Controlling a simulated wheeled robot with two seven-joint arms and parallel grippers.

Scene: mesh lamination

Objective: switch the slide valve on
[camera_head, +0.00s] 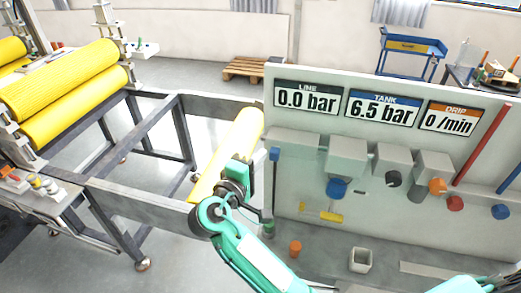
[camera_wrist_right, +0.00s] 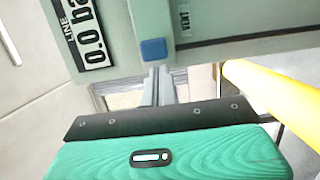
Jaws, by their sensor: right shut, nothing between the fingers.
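A blue slide handle (camera_head: 274,154) sits at the left edge of the grey panel (camera_head: 300,235), below the LINE display (camera_head: 307,98), which reads 0.0 bar. I take it for the slide valve. In the right wrist view the blue handle (camera_wrist_right: 153,50) shows as a square block on a light grey part, just beyond my fingertips. A VENT label (camera_wrist_right: 185,20) is to its right. My right gripper (camera_wrist_right: 155,75) is shut and empty, pointing at the handle; I cannot tell whether it touches. In the head view my right gripper (camera_head: 262,212) is beside the panel's left edge. My left gripper is not visible.
The TANK display (camera_head: 382,107) reads 6.5 bar and the DRIP display (camera_head: 449,118) reads 0. A blue knob (camera_head: 338,188), a yellow lever (camera_head: 322,213) and an orange knob (camera_head: 437,186) stick out from the panel. A yellow roller (camera_head: 228,155) lies behind my wrist.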

